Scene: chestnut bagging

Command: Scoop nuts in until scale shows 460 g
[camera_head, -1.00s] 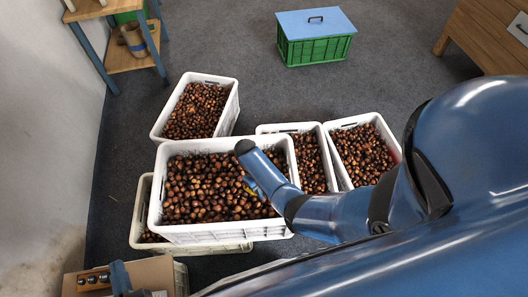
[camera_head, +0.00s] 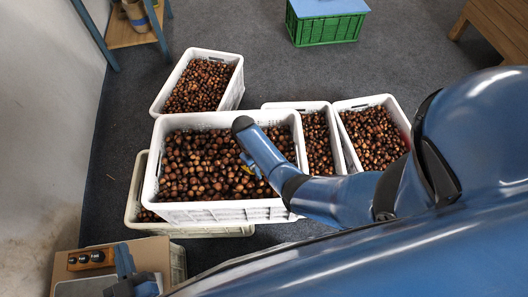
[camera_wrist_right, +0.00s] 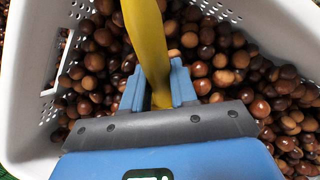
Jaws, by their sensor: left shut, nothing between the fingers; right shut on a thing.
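My right gripper (camera_head: 252,175) is low over the front white crate (camera_head: 225,121) of brown chestnuts (camera_head: 195,170). In the right wrist view my right gripper (camera_wrist_right: 158,88) is shut on a yellow handle (camera_wrist_right: 148,35), seemingly the scoop's. The scoop's bowl is hidden, so I cannot tell whether it holds nuts. My left gripper (camera_head: 124,262) is shut and empty at the lower left, by a cardboard-coloured surface (camera_head: 150,252). A grey plate (camera_head: 85,288) there may be part of the scale. No weight reading is visible.
More white crates of chestnuts stand behind (camera_head: 238,85) and to the right (camera_head: 345,103). A pale crate (camera_head: 132,205) sits under the front one. A green crate with blue lid (camera_head: 328,28) is at the back. A block with dark knobs (camera_head: 92,258) lies lower left.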

